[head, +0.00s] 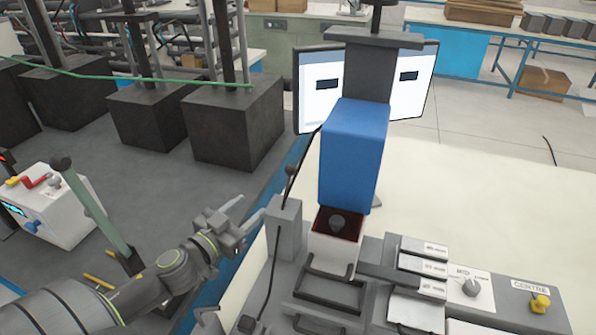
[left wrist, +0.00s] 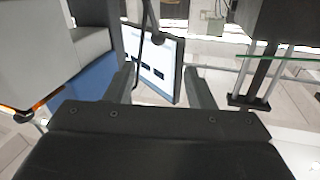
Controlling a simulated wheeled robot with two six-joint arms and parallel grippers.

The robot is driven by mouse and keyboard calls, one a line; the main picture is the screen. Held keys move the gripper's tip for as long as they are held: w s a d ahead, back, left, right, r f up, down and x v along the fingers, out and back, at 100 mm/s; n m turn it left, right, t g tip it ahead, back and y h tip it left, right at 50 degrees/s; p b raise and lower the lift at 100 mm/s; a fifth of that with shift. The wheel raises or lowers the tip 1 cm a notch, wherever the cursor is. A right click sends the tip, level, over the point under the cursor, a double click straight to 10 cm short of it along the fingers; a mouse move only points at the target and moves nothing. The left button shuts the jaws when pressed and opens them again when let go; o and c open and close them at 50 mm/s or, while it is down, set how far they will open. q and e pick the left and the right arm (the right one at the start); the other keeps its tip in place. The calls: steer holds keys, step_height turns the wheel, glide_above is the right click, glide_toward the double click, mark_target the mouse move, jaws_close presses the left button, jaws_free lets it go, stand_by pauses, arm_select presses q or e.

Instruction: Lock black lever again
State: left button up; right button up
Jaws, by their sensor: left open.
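My left gripper (head: 250,230) is open and empty, to the left of this block and below the lever's knob in the head view. In the left wrist view, a dark rod (left wrist: 146,20) with a rounded end shows beyond the open left gripper (left wrist: 161,85), in front of a monitor. I cannot tell how far it is from the fingers. My right gripper is out of view.
The blue press head (head: 352,150) stands above a red-lined holder (head: 337,240). A monitor (head: 415,85) is behind it. A green lever (head: 92,205) rises near my left arm, next to a white control box (head: 62,205). The pale table (head: 480,205) is clear at right.

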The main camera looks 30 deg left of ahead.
arm_select(q)
steer(key=p, duration=0.5)
glide_toward(288, 174)
steer(key=shift+w+a+r, duration=0.1)
steer(key=shift+w, duration=0.7)
steer(key=w+b, duration=0.1)
steer(key=w, duration=0.7)
steer(key=shift+b, duration=0.35)
steer(key=shift+w+d, duration=0.2)
steer(key=shift+w, duration=0.55)
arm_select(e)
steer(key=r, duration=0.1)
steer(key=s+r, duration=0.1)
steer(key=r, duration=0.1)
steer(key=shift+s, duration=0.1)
arm_select(q)
jaws_close()
